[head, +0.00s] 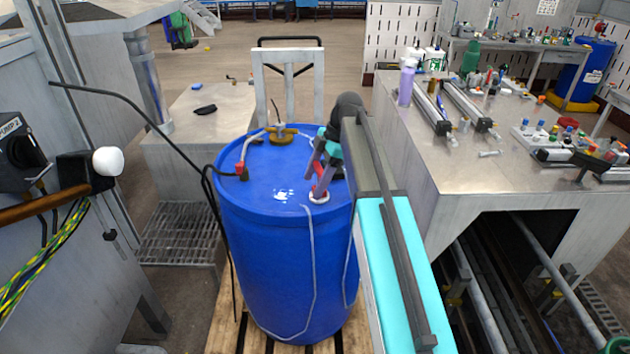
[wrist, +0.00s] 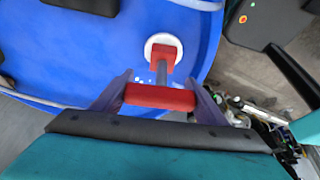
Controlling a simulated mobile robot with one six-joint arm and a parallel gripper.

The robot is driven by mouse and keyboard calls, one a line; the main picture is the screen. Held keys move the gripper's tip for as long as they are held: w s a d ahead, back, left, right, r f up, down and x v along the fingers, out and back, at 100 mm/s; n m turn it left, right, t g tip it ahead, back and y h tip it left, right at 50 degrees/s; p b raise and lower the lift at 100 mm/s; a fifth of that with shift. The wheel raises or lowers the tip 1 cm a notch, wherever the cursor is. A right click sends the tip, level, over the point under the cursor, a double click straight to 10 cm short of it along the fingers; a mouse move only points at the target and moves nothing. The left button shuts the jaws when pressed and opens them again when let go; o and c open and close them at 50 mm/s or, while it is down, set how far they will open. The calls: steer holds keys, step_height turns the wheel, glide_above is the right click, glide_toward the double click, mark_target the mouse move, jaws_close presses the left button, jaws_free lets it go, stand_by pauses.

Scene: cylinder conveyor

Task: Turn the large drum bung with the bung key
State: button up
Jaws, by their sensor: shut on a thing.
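A blue drum (head: 285,260) stands upright on a wooden pallet. Its large white bung (head: 319,197) sits on the drum top toward the near right, and it shows in the wrist view (wrist: 152,42). The bung key, with a red handle (wrist: 160,97), a grey shaft and a red foot, is in my gripper (wrist: 157,98). My gripper is shut on the red handle. The key's red foot is at the white bung and appears to touch it; whether it is fully seated I cannot tell. In the head view my gripper (head: 325,160) is above the bung, with the key (head: 322,180) slanting down below it.
A brass fitting (head: 281,136) and a red clamp (head: 242,172) with a black cable are on the drum top. A metal workbench (head: 490,165) with tools is at right. A pump panel (head: 20,145) is at left. A hand truck (head: 288,75) stands behind the drum.

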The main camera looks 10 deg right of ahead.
steer(key=shift+w+m+t, duration=0.1)
steer(key=shift+m+t, duration=0.3)
steer(key=shift+m, duration=0.7)
steer(key=shift+w+d+m+t, duration=0.15)
steer(key=shift+m+t, duration=0.55)
steer(key=shift+m, duration=1)
steer(key=shift+h, duration=0.3)
steer(key=shift+w+m+t, duration=0.1)
steer(key=shift+m+t, duration=0.3)
steer(key=shift+m, duration=0.7)
steer(key=shift+w+m, duration=0.1)
steer(key=shift+m, duration=0.5)
steer(key=shift+h, duration=0.3)
